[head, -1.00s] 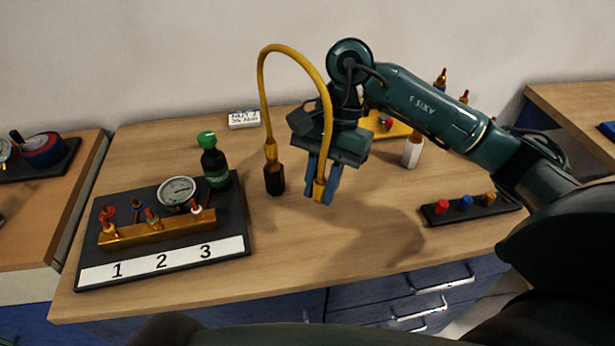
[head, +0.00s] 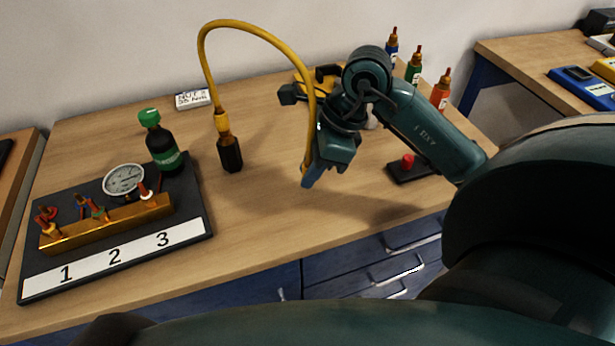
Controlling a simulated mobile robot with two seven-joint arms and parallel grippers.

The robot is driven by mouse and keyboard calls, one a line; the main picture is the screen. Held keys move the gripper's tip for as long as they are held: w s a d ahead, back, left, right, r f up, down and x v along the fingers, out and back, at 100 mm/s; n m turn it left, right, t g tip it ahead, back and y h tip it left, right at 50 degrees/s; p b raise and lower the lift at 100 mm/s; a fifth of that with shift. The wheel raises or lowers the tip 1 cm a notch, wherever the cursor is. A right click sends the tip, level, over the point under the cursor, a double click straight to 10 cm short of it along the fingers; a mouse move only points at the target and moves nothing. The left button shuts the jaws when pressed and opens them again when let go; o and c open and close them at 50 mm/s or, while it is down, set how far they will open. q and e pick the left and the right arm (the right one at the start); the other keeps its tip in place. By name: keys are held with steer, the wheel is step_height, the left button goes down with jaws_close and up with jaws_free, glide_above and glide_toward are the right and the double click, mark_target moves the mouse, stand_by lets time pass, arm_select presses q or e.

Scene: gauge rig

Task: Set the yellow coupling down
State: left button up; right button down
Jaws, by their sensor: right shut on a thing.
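My right gripper (head: 311,181) is shut, with its blue fingers pointing down over the middle of the table. It holds the yellow coupling (head: 304,168) at one end of a yellow hose (head: 268,41). Most of the coupling is hidden by the fingers; only a sliver shows. It appears held above the wooden table (head: 250,225), but the exact gap is hard to tell. The hose arches left to its other end, a yellow fitting (head: 222,122) on a dark socket piece (head: 230,155) standing on the table. My left gripper is not in view.
A black board with a gauge (head: 123,181), brass manifold (head: 105,223) and strip numbered 1, 2, 3 lies at left. The front middle table is clear.

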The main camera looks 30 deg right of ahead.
mark_target(311, 194)
step_height(311, 194, down, 4)
steer(key=shift+r, duration=0.2)
steer(key=shift+f, duration=0.15)
steer(key=c, duration=1.7)
jaws_free()
steer(key=shift+f+b, duration=0.1)
steer(key=shift+b, duration=0.2)
steer(key=o, duration=0.4)
steer(key=shift+o, duration=0.2)
